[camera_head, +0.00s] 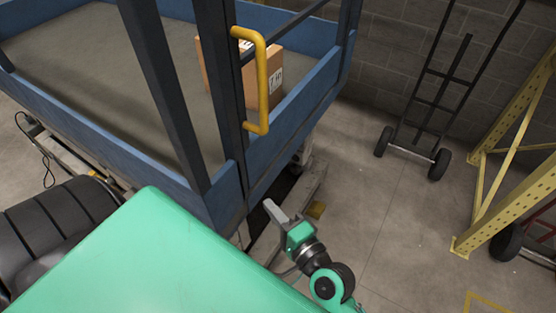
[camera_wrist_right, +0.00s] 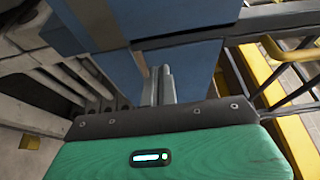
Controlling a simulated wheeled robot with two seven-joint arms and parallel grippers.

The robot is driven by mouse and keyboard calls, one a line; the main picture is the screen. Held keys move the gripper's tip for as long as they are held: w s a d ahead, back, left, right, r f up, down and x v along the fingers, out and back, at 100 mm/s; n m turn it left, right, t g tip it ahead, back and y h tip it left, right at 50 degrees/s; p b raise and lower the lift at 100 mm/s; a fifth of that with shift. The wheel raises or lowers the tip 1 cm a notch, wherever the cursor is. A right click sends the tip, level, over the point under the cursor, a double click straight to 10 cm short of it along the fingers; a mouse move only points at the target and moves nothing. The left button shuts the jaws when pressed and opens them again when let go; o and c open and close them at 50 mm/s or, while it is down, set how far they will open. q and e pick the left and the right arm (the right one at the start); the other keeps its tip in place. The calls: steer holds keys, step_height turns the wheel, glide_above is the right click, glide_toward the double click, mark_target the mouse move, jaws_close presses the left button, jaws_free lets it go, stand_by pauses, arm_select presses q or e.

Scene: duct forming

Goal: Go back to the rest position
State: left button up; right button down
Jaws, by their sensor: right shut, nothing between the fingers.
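My right gripper (camera_head: 271,207) is shut and empty in the head view, low beside the corner of the blue lift platform (camera_head: 285,125). Its closed fingers also show in the right wrist view (camera_wrist_right: 162,86), pointing at the platform's blue side panel (camera_wrist_right: 185,72). I cannot tell whether the fingertips touch the panel. My left gripper is in neither view.
A yellow handle (camera_head: 263,85) is on the platform's dark post. A cardboard box (camera_head: 213,72) stands on the platform. A hand truck (camera_head: 425,105) leans at the back wall, and a yellow rack (camera_head: 500,150) stands at right. Bare floor (camera_head: 385,205) lies between.

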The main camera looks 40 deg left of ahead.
steer(key=d+f+n+h, duration=0.1)
steer(key=d+f+h, duration=0.2)
steer(key=d+f, duration=0.75)
steer(key=w+d+f+h, duration=0.1)
steer(key=d+f+h, duration=0.25)
steer(key=f, duration=1.35)
steer(key=d+f+n+h, duration=0.1)
steer(key=d+f+h, duration=0.4)
steer(key=f, duration=0.9)
steer(key=s+d+f+n+g+h, duration=0.1)
steer(key=s+d+f+h, duration=0.1)
steer(key=s+d+f, duration=0.55)
steer(key=s+d+f+n+g+h, duration=0.1)
steer(key=s+d+f, duration=0.3)
steer(key=d+f, duration=0.5)
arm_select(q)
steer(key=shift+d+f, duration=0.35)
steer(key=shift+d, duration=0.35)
arm_select(e)
steer(key=s+d+f+n+g+h, duration=0.1)
steer(key=s+d+f, duration=0.2)
steer(key=s+d, duration=0.3)
steer(key=s+d+f+n+g+h, duration=0.1)
steer(key=s+d+f+g, duration=0.1)
steer(key=s+d, duration=0.5)
steer(key=s+f, duration=0.1)
steer(key=s, duration=0.2)
steer(key=shift+s+h, duration=0.15)
steer(key=shift+h, duration=0.2)
